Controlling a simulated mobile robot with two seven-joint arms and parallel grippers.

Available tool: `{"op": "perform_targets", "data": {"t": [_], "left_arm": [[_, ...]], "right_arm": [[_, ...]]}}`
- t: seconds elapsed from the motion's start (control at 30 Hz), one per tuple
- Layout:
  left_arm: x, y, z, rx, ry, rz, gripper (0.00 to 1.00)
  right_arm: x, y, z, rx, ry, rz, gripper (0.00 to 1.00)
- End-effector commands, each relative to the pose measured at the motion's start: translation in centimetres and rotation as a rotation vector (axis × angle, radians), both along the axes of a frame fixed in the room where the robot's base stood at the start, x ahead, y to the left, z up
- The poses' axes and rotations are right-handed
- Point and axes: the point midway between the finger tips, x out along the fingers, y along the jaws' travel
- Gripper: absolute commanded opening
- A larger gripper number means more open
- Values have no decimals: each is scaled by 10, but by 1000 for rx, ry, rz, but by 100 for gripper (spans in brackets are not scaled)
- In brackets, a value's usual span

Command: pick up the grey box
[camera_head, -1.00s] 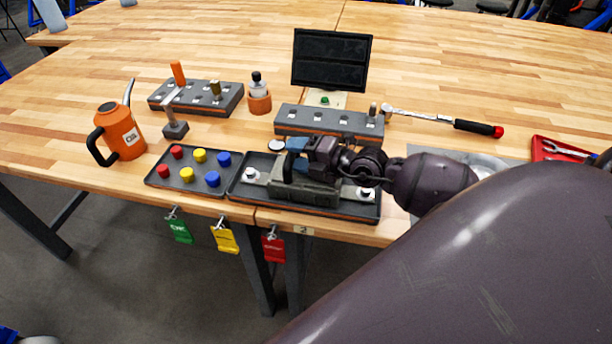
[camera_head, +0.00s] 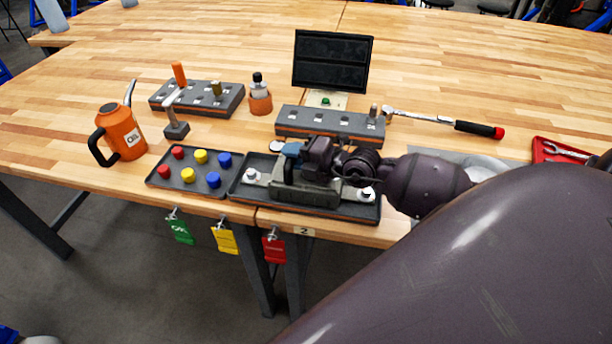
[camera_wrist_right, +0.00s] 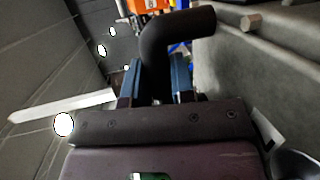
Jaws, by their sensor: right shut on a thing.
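The grey box (camera_head: 305,194) sits in the dark tray with the orange edge (camera_head: 345,214) at the front of the table. It has a black handle at its left end, partly hidden in the head view by my gripper. My right gripper (camera_head: 291,158) reaches over the box from the right. In the right wrist view, its two blue fingers (camera_wrist_right: 158,82) are shut on the dark handle (camera_wrist_right: 178,35), one on each side. The grey wall beside them (camera_wrist_right: 240,75) appears to be the box. My left gripper is in neither view.
White knobs (camera_head: 252,174) flank the box. A tray of coloured knobs (camera_head: 160,179) is just left. Behind are a grey socket block (camera_head: 300,124), a dark screen (camera_head: 333,60) and a ratchet (camera_head: 445,122). An orange oil can (camera_head: 121,131) stands left.

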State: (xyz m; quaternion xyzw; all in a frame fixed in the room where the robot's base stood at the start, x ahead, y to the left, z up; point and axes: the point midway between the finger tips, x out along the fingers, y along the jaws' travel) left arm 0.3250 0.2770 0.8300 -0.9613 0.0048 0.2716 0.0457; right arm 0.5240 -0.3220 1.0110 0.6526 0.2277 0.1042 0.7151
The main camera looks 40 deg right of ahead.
Motion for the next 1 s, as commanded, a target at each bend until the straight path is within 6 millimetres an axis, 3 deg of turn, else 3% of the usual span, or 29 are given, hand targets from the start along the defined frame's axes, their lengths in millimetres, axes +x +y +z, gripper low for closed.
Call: {"op": "perform_targets", "data": {"t": [0.27, 0.47, 0.73, 1.0], "left_arm": [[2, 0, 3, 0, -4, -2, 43], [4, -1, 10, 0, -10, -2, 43], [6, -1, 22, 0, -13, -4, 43], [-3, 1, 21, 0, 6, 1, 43]], "right_arm": [[1, 0, 8, 2, -9, 0, 0], [1, 0, 30, 5, -10, -1, 0], [1, 1, 86, 5, -13, 0, 0], [1, 1, 144, 2, -12, 1, 0]]}}
